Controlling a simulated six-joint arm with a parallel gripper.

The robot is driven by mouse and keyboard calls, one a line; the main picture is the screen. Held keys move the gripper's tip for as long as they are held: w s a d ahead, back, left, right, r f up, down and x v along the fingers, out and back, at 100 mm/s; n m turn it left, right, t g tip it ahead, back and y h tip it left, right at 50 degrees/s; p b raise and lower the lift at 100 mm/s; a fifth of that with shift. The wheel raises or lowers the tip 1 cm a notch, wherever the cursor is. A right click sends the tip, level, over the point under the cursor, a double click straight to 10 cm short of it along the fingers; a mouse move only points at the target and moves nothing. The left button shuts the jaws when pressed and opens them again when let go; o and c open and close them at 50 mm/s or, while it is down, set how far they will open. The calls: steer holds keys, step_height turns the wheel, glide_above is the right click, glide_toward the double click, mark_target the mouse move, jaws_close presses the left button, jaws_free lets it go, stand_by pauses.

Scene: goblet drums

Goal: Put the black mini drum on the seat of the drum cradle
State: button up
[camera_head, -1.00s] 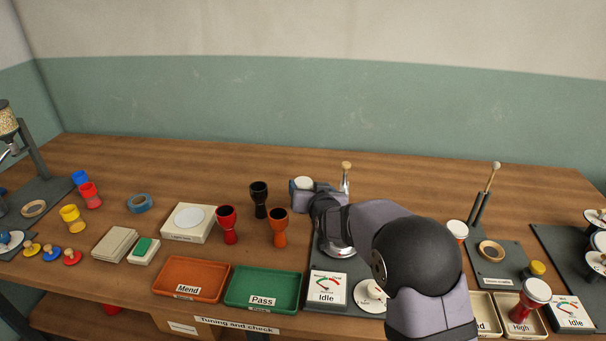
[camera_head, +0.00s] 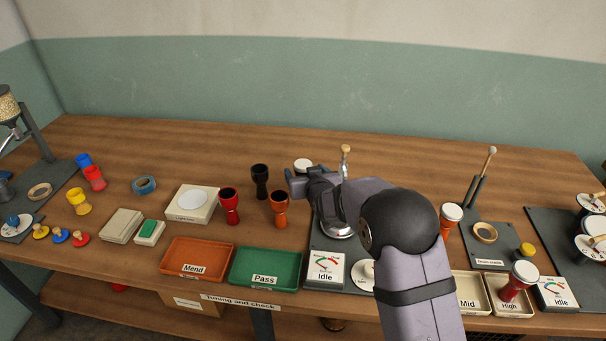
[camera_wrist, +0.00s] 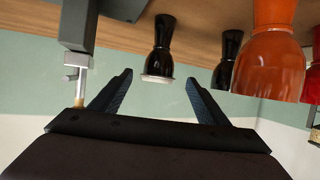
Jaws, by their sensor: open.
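A black goblet drum with a white head (camera_wrist: 157,62) stands upright on the table; the wrist picture shows it upside down. In the head view only its white top (camera_head: 303,164) shows clearly, behind my gripper (camera_head: 291,184). In the wrist view my gripper (camera_wrist: 158,80) is open and empty, and this drum appears between its fingertips, apart from them. A second black goblet (camera_head: 260,181), without a white head, stands to the left; it also shows in the wrist view (camera_wrist: 228,60). A dark stand with a wooden ring (camera_head: 485,232) at the right looks like the cradle; its label is blurred.
An orange goblet (camera_head: 279,208) and a red one (camera_head: 229,206) stand near my gripper on the left. A mallet (camera_head: 345,158) stands upright just right of it. Mend (camera_head: 196,279) and Pass (camera_head: 264,284) trays lie in front. The table behind is clear.

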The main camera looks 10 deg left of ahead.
mark_target(305, 169)
steer(key=shift+p+x, duration=0.75)
steer(key=shift+x, duration=1.8)
steer(key=shift+d, duration=0.1)
steer(key=c, duration=1.2)
steer(key=shift+c, duration=0.2)
steer(key=shift+r, duration=0.1)
step_height(305, 169, up, 10)
steer(key=shift+f+b, duration=0.1)
steer(key=shift+b, duration=0.6)
